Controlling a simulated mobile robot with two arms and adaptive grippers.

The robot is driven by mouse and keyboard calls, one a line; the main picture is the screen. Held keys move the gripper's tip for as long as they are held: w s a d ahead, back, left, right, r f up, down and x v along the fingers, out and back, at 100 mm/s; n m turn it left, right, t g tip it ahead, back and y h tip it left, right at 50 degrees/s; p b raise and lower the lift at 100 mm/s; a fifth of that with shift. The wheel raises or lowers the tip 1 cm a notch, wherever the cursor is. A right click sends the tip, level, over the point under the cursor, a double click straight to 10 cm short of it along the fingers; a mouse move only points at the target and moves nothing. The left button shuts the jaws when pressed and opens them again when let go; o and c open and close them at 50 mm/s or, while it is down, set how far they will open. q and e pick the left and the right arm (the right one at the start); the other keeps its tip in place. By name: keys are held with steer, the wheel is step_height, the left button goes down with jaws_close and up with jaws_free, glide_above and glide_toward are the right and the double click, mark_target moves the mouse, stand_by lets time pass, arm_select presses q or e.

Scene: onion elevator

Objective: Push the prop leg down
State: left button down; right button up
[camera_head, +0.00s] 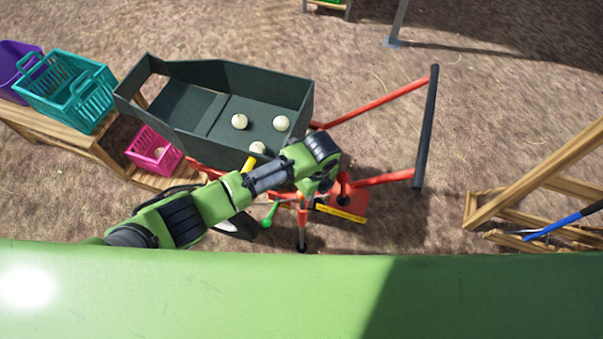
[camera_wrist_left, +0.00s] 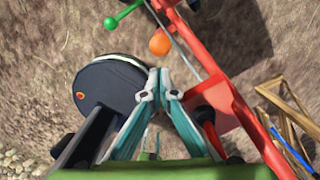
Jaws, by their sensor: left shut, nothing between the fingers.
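The cart has a dark green hopper (camera_head: 262,90) and a red frame with a black push bar (camera_head: 427,125). A short red leg with a black foot (camera_head: 302,235) points down from the frame; I take it for the prop leg. My left arm reaches over the frame, and its gripper is hidden in the head view. In the left wrist view my left gripper (camera_wrist_left: 158,83) is shut and empty, with its tips below an orange ball knob (camera_wrist_left: 159,44) and left of a red plate (camera_wrist_left: 216,97). I cannot tell whether they touch anything. My right gripper is not in view.
A green-knobbed lever (camera_head: 267,223) and a dark wheel (camera_wrist_left: 108,98) lie near the gripper. Three onions lie in the hopper. Teal (camera_head: 70,92) and pink (camera_head: 153,149) baskets stand left; a wooden frame (camera_head: 535,180) with a blue-handled tool stands right.

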arm_select(q)
step_height(320, 180, up, 12)
steer(key=s, duration=0.1)
steer(key=shift+d, duration=0.45)
steer(key=shift+f, duration=0.1)
